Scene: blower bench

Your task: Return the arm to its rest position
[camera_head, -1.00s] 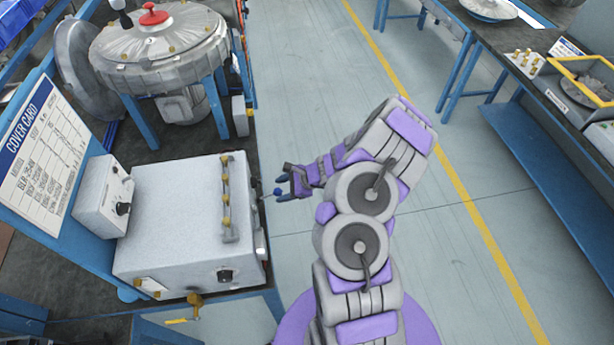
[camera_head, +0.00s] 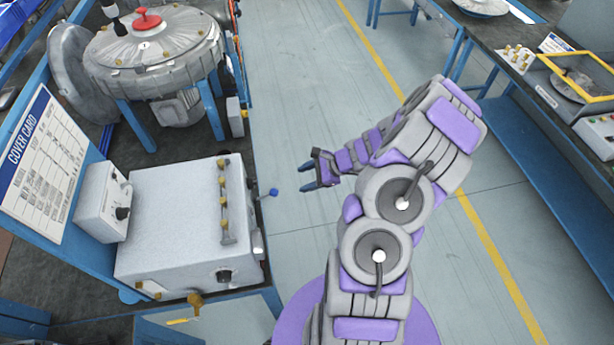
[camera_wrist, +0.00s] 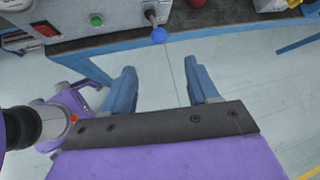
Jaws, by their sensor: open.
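My gripper (camera_head: 306,178) is open and empty over the grey floor, to the right of the bench with the white box. In the wrist view my two blue fingers (camera_wrist: 162,85) are spread apart with nothing between them. A lever with a blue knob (camera_head: 273,192) sticks out from the right side of the white box (camera_head: 180,215). The knob also shows in the wrist view (camera_wrist: 159,35), beyond the fingertips and apart from them. My purple and grey arm is folded, with the gripper pointing left toward the bench.
A round metal blower housing (camera_head: 155,50) with a red knob stands at the back of the left bench. A cover card (camera_head: 40,160) stands at the left. A second blue bench (camera_head: 545,150) runs along the right. The floor (camera_head: 300,90) between the benches is clear.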

